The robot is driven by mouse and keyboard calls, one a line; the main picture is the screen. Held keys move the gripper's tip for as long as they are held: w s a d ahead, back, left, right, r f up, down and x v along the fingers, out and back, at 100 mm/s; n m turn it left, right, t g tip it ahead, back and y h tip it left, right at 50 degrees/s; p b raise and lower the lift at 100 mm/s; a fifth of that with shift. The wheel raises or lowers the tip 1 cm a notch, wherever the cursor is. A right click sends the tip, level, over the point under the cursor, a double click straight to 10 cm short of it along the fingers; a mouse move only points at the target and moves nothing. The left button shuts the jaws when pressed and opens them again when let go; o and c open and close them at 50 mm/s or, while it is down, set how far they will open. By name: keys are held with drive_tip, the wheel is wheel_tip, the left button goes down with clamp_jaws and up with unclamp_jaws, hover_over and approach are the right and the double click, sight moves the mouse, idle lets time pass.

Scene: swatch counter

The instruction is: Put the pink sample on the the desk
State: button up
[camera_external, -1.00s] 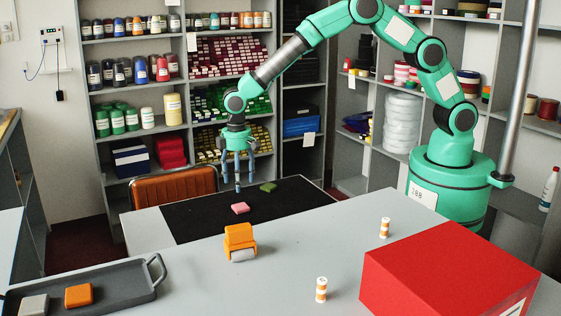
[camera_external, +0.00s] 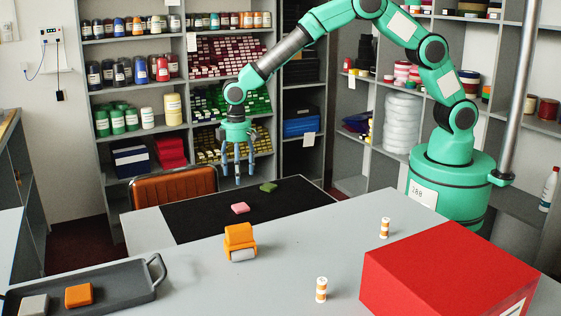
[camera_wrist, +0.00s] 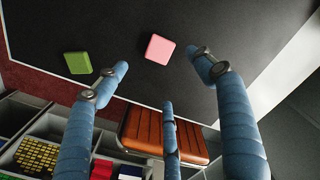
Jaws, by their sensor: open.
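The pink sample (camera_external: 240,208) is a small flat block lying on the black mat (camera_external: 190,218) on the desk (camera_external: 300,232). In the wrist view the pink sample (camera_wrist: 159,49) lies on the mat beyond my fingertips, apart from them. My gripper (camera_external: 238,172) hangs above the far part of the mat, fingers pointing down, spread open and empty. In the wrist view its three blue fingers (camera_wrist: 160,85) are spread apart.
A green sample (camera_external: 268,187) lies on the mat to the right of my gripper. An orange dispenser (camera_external: 240,241), a red box (camera_external: 440,270), two striped spools (camera_external: 321,290) and a grey tray (camera_external: 120,283) stand on the desk. An orange chair (camera_external: 172,187) is behind it.

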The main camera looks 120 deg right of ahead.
drive_tip(key=s+a+r+n+t, duration=0.1)
drive_tip(key=s+a+r, duration=0.5)
drive_tip(key=r, duration=0.3)
drive_tip(key=s+a+r+n+t, duration=0.1)
drive_tip(key=s+a+r, duration=0.45)
drive_tip(key=r, duration=0.45)
drive_tip(key=s+a+r+t, duration=0.1)
drive_tip(key=s+a+r, duration=0.45)
drive_tip(key=r, duration=0.35)
drive_tip(key=s+a+r+n+t, duration=0.1)
drive_tip(key=s+a, duration=0.3)
drive_tip(key=s, duration=0.5)
drive_tip(key=s+a+r+n, duration=0.1)
drive_tip(key=s+a, duration=0.3)
drive_tip(key=s, duration=0.6)
drive_tip(key=s+a+r+t, duration=0.1)
drive_tip(key=s+a, duration=0.3)
drive_tip(key=s, duration=0.5)
drive_tip(key=shift+s+r+n+t, duration=0.3)
drive_tip(key=shift+r+n, duration=0.1)
drive_tip(key=shift+r, duration=0.5)
drive_tip(key=shift+w+a, duration=0.1)
